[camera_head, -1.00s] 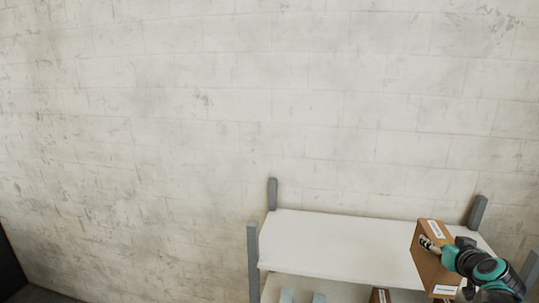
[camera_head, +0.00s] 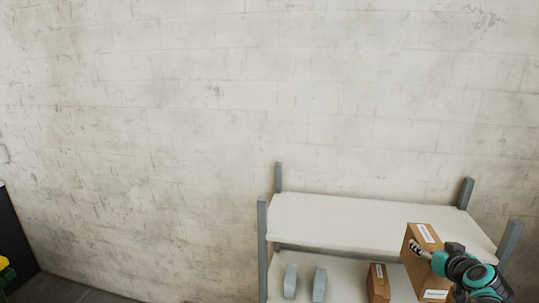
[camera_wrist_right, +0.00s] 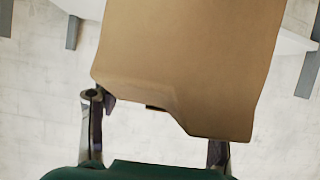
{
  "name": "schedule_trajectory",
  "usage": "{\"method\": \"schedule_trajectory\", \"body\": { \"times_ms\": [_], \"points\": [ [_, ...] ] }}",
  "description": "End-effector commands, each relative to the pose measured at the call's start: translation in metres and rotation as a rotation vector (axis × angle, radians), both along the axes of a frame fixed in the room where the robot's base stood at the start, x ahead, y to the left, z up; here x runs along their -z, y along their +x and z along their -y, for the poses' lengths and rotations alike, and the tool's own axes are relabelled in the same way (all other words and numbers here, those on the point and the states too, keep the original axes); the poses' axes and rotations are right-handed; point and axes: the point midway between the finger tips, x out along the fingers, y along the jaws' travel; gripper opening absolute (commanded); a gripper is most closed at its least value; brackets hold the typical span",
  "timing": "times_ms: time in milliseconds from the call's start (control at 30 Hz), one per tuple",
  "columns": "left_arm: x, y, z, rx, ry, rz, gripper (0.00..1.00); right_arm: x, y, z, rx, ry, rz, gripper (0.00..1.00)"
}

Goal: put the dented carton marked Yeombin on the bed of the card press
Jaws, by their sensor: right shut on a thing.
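A brown carton (camera_head: 414,270) with white labels is held in my right gripper (camera_head: 421,249) in front of the right part of a shelf rack. The label text is too small to read. In the right wrist view the carton (camera_wrist_right: 195,60) fills the upper middle, and its near edge looks bent and dented. The fingers of my right gripper (camera_wrist_right: 154,122) lie on either side of that edge. My left gripper and the card press are not in view.
The rack has a white upper shelf (camera_head: 340,222), bare where visible, and grey posts. On its lower shelf (camera_head: 343,287) stand two pale grey-blue items (camera_head: 305,283) and another brown carton (camera_head: 378,284). A dark object (camera_head: 15,248) stands at the left edge. A pale block wall is behind.

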Motion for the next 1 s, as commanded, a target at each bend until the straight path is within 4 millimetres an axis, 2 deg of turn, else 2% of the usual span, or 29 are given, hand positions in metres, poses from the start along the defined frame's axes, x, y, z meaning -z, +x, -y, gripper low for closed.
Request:
{"method": "schedule_trajectory", "body": {
  "times_ms": [33,267,367,467,567,800,900,1000],
  "points": [
    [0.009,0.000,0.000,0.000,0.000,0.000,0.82,0.012,0.001,-0.005,-0.009,0.001,0.000,0.23],
    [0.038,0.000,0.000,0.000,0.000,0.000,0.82,0.063,0.006,-0.039,-0.068,0.001,-0.001,0.23],
    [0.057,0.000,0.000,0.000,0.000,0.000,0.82,0.094,0.008,-0.060,-0.104,0.001,-0.001,0.23],
    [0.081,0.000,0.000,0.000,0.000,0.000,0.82,0.135,0.008,-0.087,-0.150,0.001,-0.001,0.23],
    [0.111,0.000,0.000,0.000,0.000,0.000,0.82,0.184,0.006,-0.122,-0.210,0.001,-0.002,0.23],
    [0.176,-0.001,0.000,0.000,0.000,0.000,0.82,0.291,-0.014,-0.203,-0.350,0.001,-0.001,0.23],
    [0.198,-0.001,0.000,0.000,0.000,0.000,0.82,0.326,-0.025,-0.231,-0.401,0.002,0.000,0.23],
    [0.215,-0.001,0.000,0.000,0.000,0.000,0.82,0.352,-0.035,-0.253,-0.442,0.003,0.000,0.23]
  ]
}}
